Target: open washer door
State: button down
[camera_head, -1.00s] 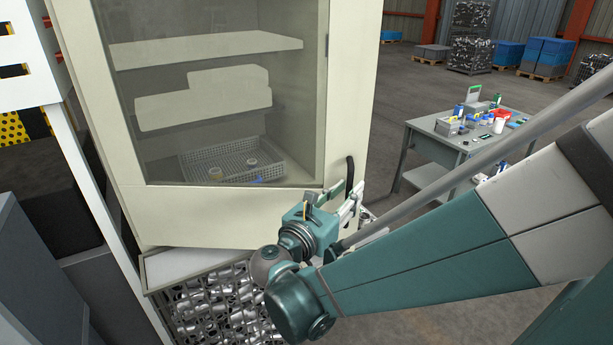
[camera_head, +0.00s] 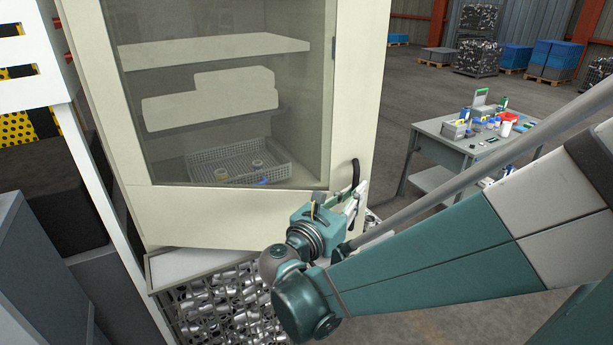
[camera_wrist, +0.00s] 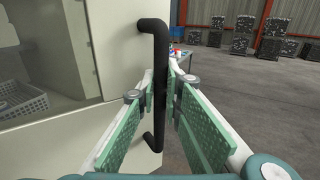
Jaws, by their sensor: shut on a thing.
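The washer door (camera_head: 245,219) is a cream panel with a large glass window; it also shows at the left of the wrist view (camera_wrist: 115,35). Its black bar handle (camera_head: 355,174) is upright near the door's right edge. In the wrist view the handle (camera_wrist: 155,50) runs between the green pads of my gripper (camera_wrist: 168,95). My gripper (camera_head: 350,200) is shut on the handle, at its lower part. In the head view the fingertips are partly hidden behind the wrist. The door looks closed or nearly so; I cannot tell which.
Behind the glass are shelves and a wire basket (camera_head: 205,178) with small parts. A bin of metal parts (camera_head: 225,310) stands below the door. A grey table (camera_head: 440,140) with bottles and boxes is at the right. Open floor lies behind the table.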

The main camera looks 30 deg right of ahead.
jog(key=s+a+p, duration=0.1)
jog(key=s+a, duration=1.2)
jog(key=shift+p, duration=0.35)
dwell(0.9)
jog(key=shift+r, duration=0.1)
jog(key=c, duration=2.5)
grip_release()
jog(key=shift+o, duration=0.2)
jog(key=shift+d, duration=0.1)
jog(key=shift+s, duration=0.1)
jog(key=v, duration=0.7)
jog(key=shift+a, duration=0.2)
